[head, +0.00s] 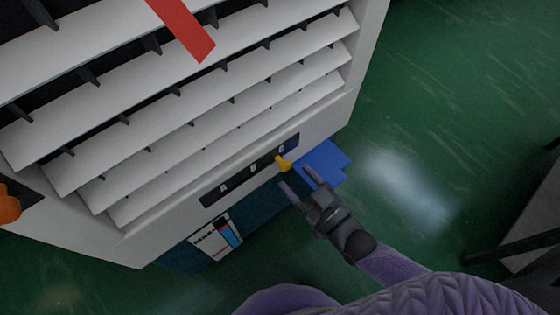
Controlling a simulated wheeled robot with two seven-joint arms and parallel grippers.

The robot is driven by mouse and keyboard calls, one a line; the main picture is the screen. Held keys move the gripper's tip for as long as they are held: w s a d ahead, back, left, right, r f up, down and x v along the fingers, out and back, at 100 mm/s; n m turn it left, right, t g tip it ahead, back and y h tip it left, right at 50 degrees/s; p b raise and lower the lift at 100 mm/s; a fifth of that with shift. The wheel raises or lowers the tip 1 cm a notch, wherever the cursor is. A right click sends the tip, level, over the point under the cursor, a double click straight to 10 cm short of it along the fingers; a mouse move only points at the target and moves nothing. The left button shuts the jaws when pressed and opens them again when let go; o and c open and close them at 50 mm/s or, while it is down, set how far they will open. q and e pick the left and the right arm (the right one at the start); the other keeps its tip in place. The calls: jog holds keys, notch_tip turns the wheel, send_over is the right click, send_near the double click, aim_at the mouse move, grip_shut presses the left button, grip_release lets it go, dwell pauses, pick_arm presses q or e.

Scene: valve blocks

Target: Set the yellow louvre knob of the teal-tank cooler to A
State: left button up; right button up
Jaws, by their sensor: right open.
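The white cooler (313,137) fills the left of the head view, with wide slanted louvres and a dark teal tank (255,213) below. A dark strip (236,180) with small white marks runs under the louvres; the letters are too small to read surely. The yellow louvre knob (285,165) sits at the right end of this strip, by the rightmost mark. My right gripper (294,177) is open and empty, its two fingertips just below and right of the knob. I cannot tell whether they touch it. My left gripper is not in view.
A bright blue flat piece (325,163) lies just right of the knob, behind my right fingers. A red strip (183,28) hangs over the louvres. An orange knob (8,206) shows at the left edge. A grey piece of furniture (530,215) stands at right. Green floor (440,120) is open between.

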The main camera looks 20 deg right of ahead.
aim_at(287, 169)
jog(key=b+x, duration=0.1)
jog(key=x, duration=0.3)
jog(key=shift+w+f, duration=0.15)
jog(key=shift+w+a, duration=0.1)
jog(key=shift+w, duration=0.1)
grip_shut()
dwell(0.6)
dwell(0.3)
